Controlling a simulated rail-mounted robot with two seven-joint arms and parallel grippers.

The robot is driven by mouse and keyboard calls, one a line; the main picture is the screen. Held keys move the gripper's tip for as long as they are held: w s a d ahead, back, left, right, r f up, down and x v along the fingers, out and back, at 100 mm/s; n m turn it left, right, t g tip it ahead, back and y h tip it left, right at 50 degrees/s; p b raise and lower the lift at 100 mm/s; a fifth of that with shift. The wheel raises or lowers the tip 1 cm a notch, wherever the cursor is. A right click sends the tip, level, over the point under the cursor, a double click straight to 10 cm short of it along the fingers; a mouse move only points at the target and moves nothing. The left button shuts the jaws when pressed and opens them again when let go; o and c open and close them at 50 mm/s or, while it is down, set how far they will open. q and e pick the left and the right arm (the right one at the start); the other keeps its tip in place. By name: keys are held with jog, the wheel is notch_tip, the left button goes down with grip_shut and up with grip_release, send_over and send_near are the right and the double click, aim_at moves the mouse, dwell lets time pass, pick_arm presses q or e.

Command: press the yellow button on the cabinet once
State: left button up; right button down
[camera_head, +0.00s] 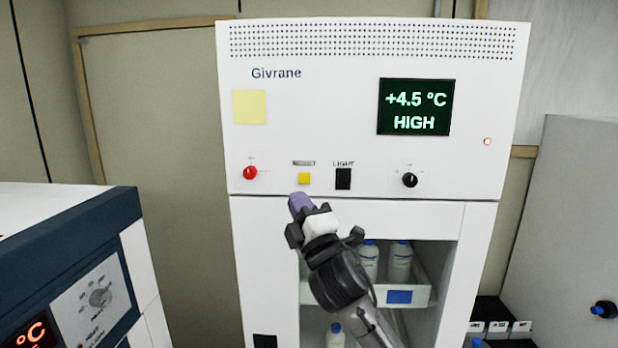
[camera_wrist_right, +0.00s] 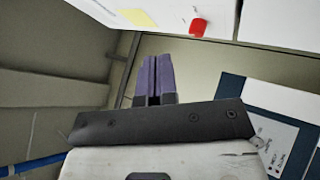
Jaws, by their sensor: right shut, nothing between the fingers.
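The white cabinet (camera_head: 310,125) labelled Givrane fills the middle of the head view. My right gripper (camera_head: 298,200), with purple fingertips, is shut and empty. In the head view its tips appear just below the yellow button; whether they touch the panel I cannot tell. The right wrist view also shows the purple fingers (camera_wrist_right: 154,78) together. The yellow button cannot be made out there. My left gripper is not in view.
A red knob (camera_head: 250,173), a black light switch (camera_head: 343,179) and a black dial (camera_head: 410,180) share the panel. A yellow note (camera_head: 249,107) is above. The display (camera_head: 415,107) reads +4.5 °C HIGH. Bottles (camera_head: 400,262) stand on a shelf below. A blue-and-white machine (camera_head: 95,265) stands left.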

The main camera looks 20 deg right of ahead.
aim_at(304, 178)
jog(key=n, duration=0.1)
jog(key=n+y, duration=0.1)
jog(key=shift+s+a+r+n, duration=0.3)
jog(key=shift+a, duration=0.1)
jog(key=shift+w+d, duration=0.65)
jog(key=shift+w, duration=0.7)
jog(key=shift+w+d, duration=0.65)
jog(key=shift+w, duration=0.65)
jog(key=shift+w+d, duration=0.65)
jog(key=shift+w, duration=0.7)
jog(key=shift+w, duration=0.15)
jog(key=shift+w+d, duration=0.2)
jog(key=shift+w, duration=0.05)
